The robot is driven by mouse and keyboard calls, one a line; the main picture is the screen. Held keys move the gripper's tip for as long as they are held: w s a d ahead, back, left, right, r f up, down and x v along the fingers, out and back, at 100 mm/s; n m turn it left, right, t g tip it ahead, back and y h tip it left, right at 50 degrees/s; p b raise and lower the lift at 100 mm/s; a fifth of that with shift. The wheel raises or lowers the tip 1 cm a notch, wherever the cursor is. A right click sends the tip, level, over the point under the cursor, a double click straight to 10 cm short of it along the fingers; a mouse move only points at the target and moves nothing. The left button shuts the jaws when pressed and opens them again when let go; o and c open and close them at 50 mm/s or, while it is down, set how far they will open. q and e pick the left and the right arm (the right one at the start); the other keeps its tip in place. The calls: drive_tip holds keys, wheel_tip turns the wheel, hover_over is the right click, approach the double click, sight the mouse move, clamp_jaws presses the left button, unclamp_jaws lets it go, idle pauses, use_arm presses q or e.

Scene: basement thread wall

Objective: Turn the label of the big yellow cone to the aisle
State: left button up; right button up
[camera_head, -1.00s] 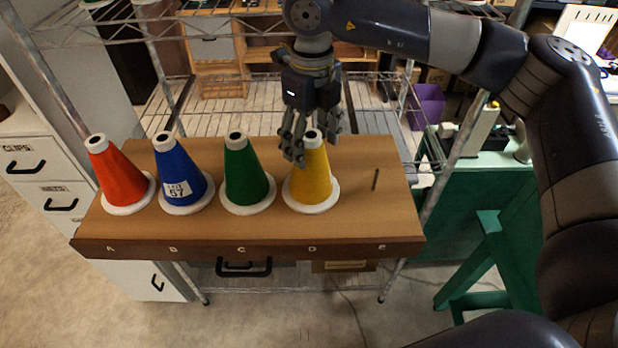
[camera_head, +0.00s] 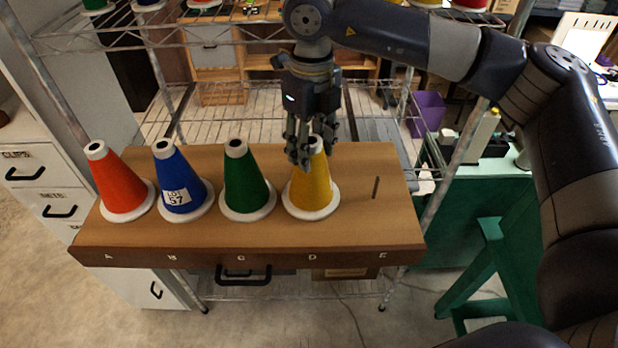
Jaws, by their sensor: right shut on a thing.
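The big yellow cone (camera_head: 318,192) stands upright on its white base at place D of the wooden shelf board (camera_head: 245,256). No label shows on the side of it that faces me. My right gripper (camera_head: 306,155) points down from above and is shut on the cone's upper part; its fingers hide some of the top left of the cone. My left gripper is not in view.
Left of it stand a green cone (camera_head: 243,184), a blue cone (camera_head: 181,185) with a "LOT 57" label, and a red cone (camera_head: 118,184). A thin peg (camera_head: 376,187) stands bare at E. A wire rack is behind, a green stand (camera_head: 470,230) at right.

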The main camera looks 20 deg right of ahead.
drive_tip(key=m+b, duration=0.2)
drive_tip(key=m, duration=0.1)
drive_tip(key=shift+m, duration=0.4)
drive_tip(key=m+b, duration=0.2)
drive_tip(key=m, duration=0.3)
drive_tip(key=shift+m, duration=0.4)
drive_tip(key=m+b, duration=0.2)
drive_tip(key=m, duration=0.4)
drive_tip(key=m+b, duration=0.1)
drive_tip(key=m, duration=0.2)
drive_tip(key=shift+b, duration=0.35)
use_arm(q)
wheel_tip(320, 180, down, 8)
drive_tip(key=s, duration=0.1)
use_arm(e)
drive_tip(key=shift+r+m, duration=0.1)
drive_tip(key=shift+m, duration=1.1)
use_arm(q)
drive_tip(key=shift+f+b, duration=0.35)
drive_tip(key=shift+b, duration=0.1)
use_arm(e)
drive_tip(key=shift+f, duration=0.25)
